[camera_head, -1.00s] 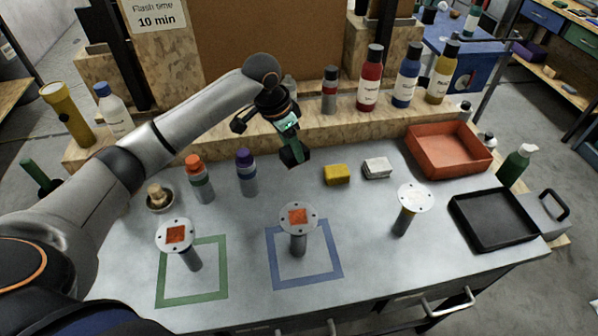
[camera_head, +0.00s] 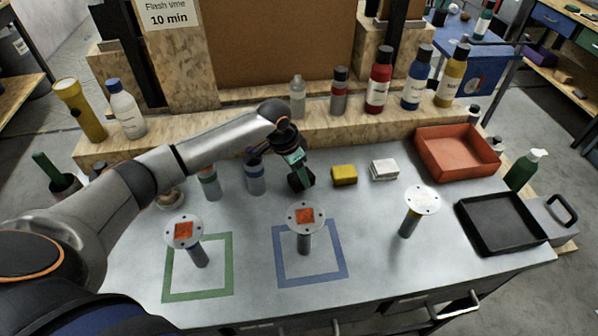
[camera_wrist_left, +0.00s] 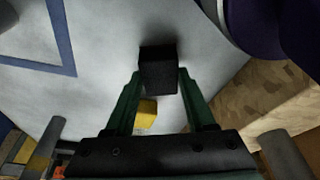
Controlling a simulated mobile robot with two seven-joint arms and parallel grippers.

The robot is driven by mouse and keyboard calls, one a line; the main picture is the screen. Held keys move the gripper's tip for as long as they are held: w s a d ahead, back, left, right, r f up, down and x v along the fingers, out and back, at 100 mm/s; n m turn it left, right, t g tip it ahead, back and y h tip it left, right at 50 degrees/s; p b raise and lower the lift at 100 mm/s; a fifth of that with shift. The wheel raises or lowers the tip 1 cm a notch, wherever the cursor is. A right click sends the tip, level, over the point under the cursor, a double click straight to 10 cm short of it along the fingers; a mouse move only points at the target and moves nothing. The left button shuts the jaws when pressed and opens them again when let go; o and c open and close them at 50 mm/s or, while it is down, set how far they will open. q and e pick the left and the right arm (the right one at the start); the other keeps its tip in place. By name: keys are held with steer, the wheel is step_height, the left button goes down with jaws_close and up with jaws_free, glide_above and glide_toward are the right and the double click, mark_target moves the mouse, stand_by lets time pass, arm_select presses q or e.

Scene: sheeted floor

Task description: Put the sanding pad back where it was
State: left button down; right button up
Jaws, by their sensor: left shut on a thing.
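The sanding pad is a dark, almost black block (camera_head: 301,181). It also shows in the left wrist view as a dark block (camera_wrist_left: 158,72) between the two green fingers. My left gripper (camera_head: 297,169) is shut on it, pointing down over the bench behind the blue square. Whether the pad touches the bench top (camera_head: 385,270) I cannot tell. A yellow block (camera_head: 344,175) and a white block (camera_head: 384,169) lie to its right. My right gripper is not in view.
A purple-topped bottle (camera_head: 255,178) stands close left of the gripper, partly hidden by my arm. In front stands a disc on a post (camera_head: 304,240), inside the blue square (camera_head: 343,265). A red bin (camera_head: 455,160) and a black tray (camera_head: 500,225) are at the right.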

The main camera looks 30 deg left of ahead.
arm_select(q)
steer(key=shift+c, duration=1.2)
jaws_free()
steer(key=shift+f, duration=0.1)
steer(key=v, duration=1.2)
